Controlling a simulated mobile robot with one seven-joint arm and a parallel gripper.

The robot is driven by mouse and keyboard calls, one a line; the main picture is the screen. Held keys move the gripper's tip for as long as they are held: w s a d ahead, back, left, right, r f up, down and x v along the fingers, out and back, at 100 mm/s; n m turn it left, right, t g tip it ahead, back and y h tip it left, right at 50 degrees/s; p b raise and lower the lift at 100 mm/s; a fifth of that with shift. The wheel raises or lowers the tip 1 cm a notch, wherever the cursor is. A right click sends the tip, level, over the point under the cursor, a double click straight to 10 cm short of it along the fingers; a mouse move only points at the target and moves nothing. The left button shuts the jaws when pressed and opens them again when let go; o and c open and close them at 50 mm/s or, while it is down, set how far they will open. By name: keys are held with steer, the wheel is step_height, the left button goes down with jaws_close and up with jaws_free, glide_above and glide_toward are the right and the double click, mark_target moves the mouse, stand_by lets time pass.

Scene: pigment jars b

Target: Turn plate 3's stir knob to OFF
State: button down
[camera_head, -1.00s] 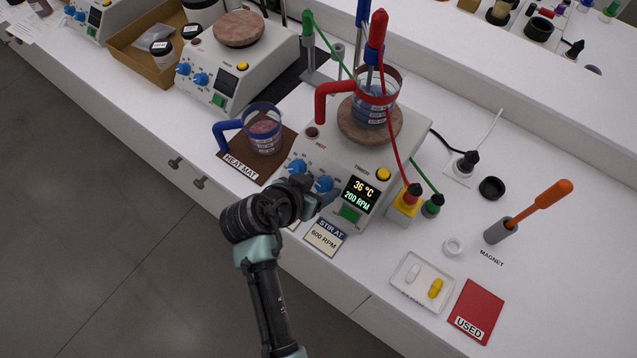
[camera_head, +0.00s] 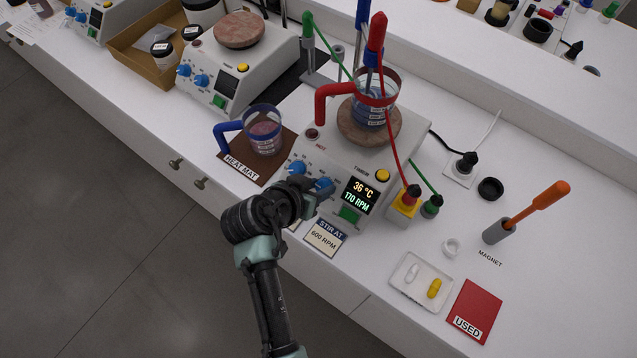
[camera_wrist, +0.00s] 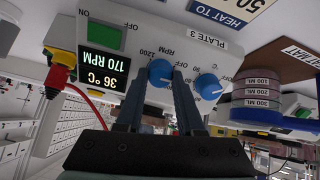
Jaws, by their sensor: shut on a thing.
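Plate 3 (camera_head: 345,155) is a white hotplate; its PLATE 3 label shows upside down in the wrist view. Its blue stir knob (camera_wrist: 160,71), by the RPM marks, sits between the two fingers of my gripper (camera_wrist: 160,82). My gripper (camera_head: 316,190) is shut on this knob at the plate's front face. The fingers partly hide the knob, and its exact pointer angle is unclear. The display (camera_head: 361,195) reads 36 °C and 170 RPM. The other blue knob (camera_wrist: 208,86), by the °C marks, is beside the fingers and free of them.
A beaker (camera_head: 374,108) with a red handle and cabled probes stands on the plate. A blue-handled beaker (camera_head: 263,135) stands on the brown heat mat (camera_head: 235,155). A green switch (camera_head: 349,215) is near the knob. A STIR AT 600 RPM card (camera_head: 325,238) lies in front.

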steer(key=n+p, duration=0.2)
steer(key=n, duration=0.2)
steer(key=shift+r, duration=0.1)
steer(key=shift+n+p, duration=0.6)
steer(key=shift+n, duration=0.9)
steer(key=c, duration=0.5)
jaws_free()
steer(key=shift+a, duration=0.1)
steer(key=b+v, duration=0.1)
steer(key=v, duration=1.1)
steer(key=shift+s+a+r+b, duration=0.1)
steer(key=shift+s+a+b, duration=0.2)
steer(key=shift+s+b, duration=0.1)
steer(key=shift+w, duration=0.1)
